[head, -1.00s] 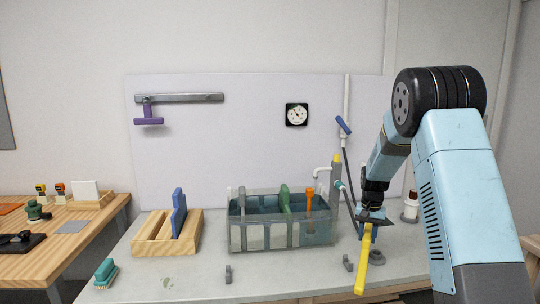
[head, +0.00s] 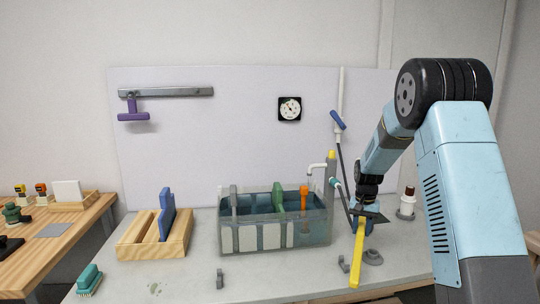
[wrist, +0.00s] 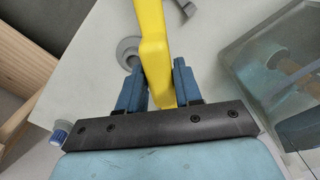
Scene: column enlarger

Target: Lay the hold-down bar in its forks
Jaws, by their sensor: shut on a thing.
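The yellow hold-down bar (head: 357,262) is in my gripper (head: 363,217), held by one end and pointing toward the bench's front edge. In the wrist view the bar (wrist: 151,30) runs up from between the blue fingers of my gripper (wrist: 160,80). Two small grey forks stand near the front of the bench, the left fork (head: 220,279) and the right fork (head: 344,264). The bar's free end is just right of the right fork in the head view. No bar lies in the forks. I cannot tell the bar's height above the bench.
A glass-sided tank (head: 270,238) stands behind the forks. A round grey base (head: 373,258) is right of the bar. A wooden rack (head: 135,247) and a teal brush (head: 90,280) are at left. A brown-capped bottle (head: 407,206) stands at back right. Bench between the forks is clear.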

